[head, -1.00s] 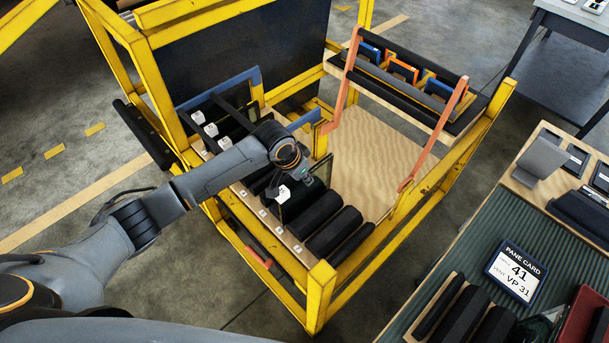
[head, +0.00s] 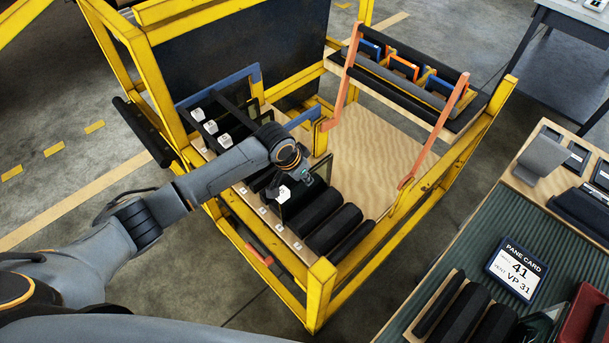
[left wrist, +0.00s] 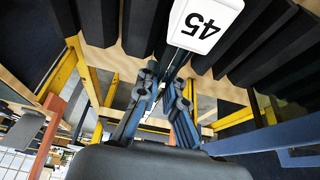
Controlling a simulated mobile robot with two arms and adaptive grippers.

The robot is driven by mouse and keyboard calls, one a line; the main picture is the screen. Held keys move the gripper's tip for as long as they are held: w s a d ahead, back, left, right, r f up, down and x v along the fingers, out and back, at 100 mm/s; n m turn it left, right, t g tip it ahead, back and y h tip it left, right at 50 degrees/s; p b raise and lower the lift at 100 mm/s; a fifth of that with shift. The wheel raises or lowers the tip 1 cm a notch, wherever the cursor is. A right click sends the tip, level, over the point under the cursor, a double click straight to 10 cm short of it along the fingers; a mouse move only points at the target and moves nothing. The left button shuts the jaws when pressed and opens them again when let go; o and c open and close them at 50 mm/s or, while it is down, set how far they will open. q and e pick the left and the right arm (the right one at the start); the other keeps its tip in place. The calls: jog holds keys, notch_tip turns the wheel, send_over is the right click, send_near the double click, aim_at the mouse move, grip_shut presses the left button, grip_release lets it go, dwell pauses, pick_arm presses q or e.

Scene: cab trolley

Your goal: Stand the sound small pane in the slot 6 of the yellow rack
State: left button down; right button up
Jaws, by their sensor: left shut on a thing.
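My left gripper (head: 308,181) is shut on a small dark-edged glass pane (head: 292,205) inside the yellow rack (head: 319,290). The pane stands about upright among black foam blocks (head: 311,208), behind the front board with small slot labels (head: 264,212). Its white tag (head: 283,194) reads 45 in the left wrist view (left wrist: 207,22), where the fingers (left wrist: 166,78) meet close below the tag. The foam hides the pane's lower edge, so I cannot tell its slot number or whether it is seated. My right gripper is not in view.
Several tagged panes (head: 210,127) stand at the rack's left. A bare wooden deck (head: 375,150) lies right of the foam, below a shelf with orange handles (head: 341,95). A pane card (head: 517,271) reading 41 and VP 31 lies on the green bench mat (head: 450,265).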

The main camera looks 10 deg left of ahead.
pick_arm(q)
jog(key=shift+w+r, duration=0.1)
jog(key=c, duration=1.4)
grip_release()
jog(key=v, duration=1.2)
jog(key=shift+s, duration=0.2)
